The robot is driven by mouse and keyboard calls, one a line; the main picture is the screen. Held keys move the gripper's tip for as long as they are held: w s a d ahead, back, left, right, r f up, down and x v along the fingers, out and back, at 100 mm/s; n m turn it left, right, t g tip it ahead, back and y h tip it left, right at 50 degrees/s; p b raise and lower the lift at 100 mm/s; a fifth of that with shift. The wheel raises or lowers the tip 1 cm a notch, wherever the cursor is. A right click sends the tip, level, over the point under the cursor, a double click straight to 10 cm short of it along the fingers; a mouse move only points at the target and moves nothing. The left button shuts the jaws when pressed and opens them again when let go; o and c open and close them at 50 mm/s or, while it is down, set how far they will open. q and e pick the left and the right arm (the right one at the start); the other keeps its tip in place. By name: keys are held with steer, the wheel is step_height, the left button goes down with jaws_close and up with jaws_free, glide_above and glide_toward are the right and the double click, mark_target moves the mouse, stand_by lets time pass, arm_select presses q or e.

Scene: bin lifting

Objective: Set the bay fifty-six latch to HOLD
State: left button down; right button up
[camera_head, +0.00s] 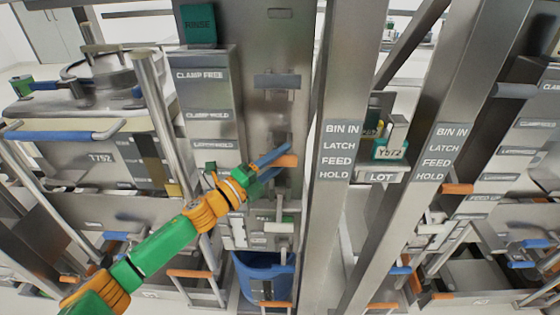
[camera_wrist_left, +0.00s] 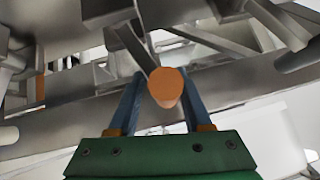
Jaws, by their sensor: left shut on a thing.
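My left gripper (camera_head: 272,162) reaches in from the left, its blue fingers closed around an orange-tipped latch handle (camera_head: 288,161) on the grey steel column. In the left wrist view the rounded orange end (camera_wrist_left: 165,88) sits between the two fingers of the left gripper (camera_wrist_left: 160,90). A label plate (camera_head: 337,150) on the post to the right reads BIN IN, LATCH, FEED, HOLD from top to bottom. In the picture the handle is about level with FEED; the angle leaves its true setting unclear. No bay number fifty-six is readable. My right gripper is not in view.
A second post carries the same label plate (camera_head: 440,152), with another orange handle (camera_head: 457,188) beside it. A blue bin (camera_head: 262,278) stands below the column. Steel posts and rails crowd both sides.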

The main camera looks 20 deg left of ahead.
arm_select(q)
steer(key=shift+w+a+r, duration=0.1)
steer(key=shift+w+r, duration=0.1)
steer(key=shift+r, duration=0.65)
steer(key=c, duration=0.6)
jaws_free()
steer(key=shift+w+a+f, duration=0.1)
steer(key=shift+f, duration=0.15)
